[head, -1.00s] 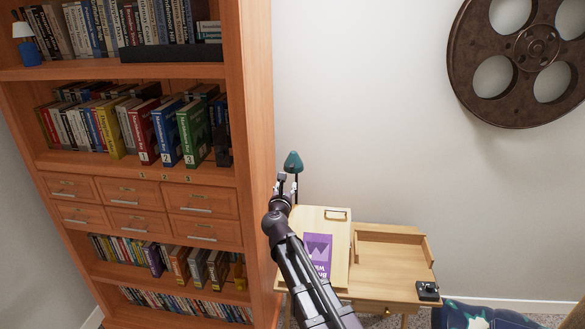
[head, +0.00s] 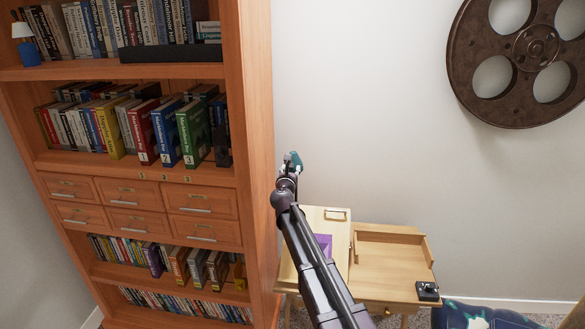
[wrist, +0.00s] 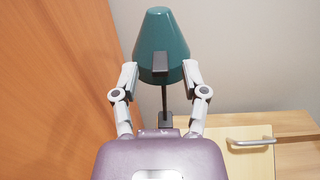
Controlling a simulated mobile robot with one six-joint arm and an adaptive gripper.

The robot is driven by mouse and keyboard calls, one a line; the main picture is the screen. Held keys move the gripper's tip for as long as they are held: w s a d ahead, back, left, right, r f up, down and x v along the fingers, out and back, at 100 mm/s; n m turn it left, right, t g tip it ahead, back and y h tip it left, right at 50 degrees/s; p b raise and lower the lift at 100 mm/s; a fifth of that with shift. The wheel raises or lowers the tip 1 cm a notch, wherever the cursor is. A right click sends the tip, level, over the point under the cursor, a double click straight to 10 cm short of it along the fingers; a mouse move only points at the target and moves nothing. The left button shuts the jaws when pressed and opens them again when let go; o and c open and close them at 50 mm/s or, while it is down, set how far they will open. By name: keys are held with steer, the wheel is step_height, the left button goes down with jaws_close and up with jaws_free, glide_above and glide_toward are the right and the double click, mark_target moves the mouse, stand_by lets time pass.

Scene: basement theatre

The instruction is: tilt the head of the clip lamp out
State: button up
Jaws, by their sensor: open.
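The clip lamp's teal cone-shaped head (wrist: 161,45) stands on a thin dark stem (wrist: 164,103) in the wrist view. A dark block shows on the front of the head. My gripper (wrist: 162,72) is open, with one finger on each side of the lamp head's lower part; I cannot tell whether they touch it. In the head view the lamp head (head: 294,159) is mostly hidden behind my gripper (head: 289,168). The lamp's clip is hidden.
A tall wooden bookcase (head: 255,130) stands close on the left. Below is a wooden desk (head: 395,272) with a lidded part, a purple book (head: 324,245) and a small black device (head: 428,291). A film reel (head: 463,70) hangs on the wall; the wall area between is clear.

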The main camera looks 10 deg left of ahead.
steer(key=shift+w, duration=1)
jaws_close()
steer(key=shift+d, duration=0.15)
